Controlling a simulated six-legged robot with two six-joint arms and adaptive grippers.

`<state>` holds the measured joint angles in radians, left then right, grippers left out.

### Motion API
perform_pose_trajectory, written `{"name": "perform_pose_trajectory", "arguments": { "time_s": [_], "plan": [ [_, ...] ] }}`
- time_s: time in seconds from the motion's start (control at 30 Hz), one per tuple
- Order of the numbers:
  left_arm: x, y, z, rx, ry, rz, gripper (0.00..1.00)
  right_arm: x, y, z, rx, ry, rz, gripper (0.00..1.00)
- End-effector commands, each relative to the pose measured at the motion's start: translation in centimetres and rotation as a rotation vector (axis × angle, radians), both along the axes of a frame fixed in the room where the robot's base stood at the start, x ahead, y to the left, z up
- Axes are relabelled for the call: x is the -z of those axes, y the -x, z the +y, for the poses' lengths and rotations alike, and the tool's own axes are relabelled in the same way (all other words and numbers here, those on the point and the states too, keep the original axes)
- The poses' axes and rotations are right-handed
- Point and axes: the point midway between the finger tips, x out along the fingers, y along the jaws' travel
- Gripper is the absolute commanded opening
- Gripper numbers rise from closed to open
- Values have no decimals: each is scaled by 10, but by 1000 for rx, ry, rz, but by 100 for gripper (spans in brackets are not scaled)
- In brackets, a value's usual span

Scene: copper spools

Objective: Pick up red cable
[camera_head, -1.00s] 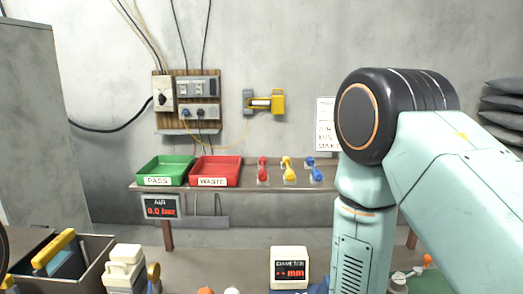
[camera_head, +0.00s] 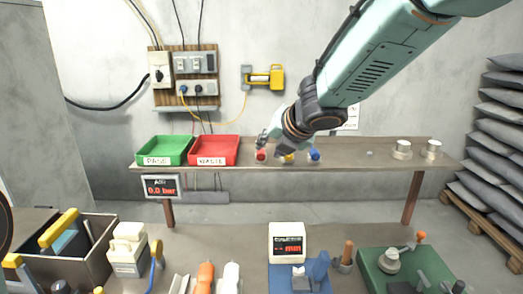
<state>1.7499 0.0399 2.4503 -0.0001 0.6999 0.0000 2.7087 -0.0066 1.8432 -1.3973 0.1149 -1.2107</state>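The red cable (camera_head: 261,156) is on the shelf, just right of the red tray, and only a small part of it shows. My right arm comes in from the upper right, and my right gripper (camera_head: 267,142) is right above the red cable, hiding most of it. The gripper is small and dark here; I cannot tell whether its fingers touch the cable or are open or shut. My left gripper is not in view.
The shelf (camera_head: 345,158) also holds a green PASS tray (camera_head: 165,151), a red WASTE tray (camera_head: 215,151) and metal cylinders (camera_head: 402,149) at right. A nearer bench carries a grey bin (camera_head: 98,262), a meter (camera_head: 287,243) and a green plate (camera_head: 370,262).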

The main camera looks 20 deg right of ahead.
Motion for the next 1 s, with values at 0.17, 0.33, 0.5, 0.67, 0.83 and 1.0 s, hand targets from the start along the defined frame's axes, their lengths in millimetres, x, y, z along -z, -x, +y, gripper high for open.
{"name": "perform_pose_trajectory", "arguments": {
  "time_s": [0.17,0.33,0.5,0.67,0.83,1.0],
  "plan": [
    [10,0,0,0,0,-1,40,22,-16,3,0,-1,2,34],
    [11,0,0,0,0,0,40,34,-32,5,0,-2,2,34],
    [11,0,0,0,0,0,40,38,-37,6,0,-2,1,34],
    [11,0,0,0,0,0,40,37,-37,6,0,-2,1,34],
    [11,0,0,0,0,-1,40,37,-37,6,0,-4,1,19],
    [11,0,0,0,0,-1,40,37,-37,6,1,-3,1,5]
  ]
}}
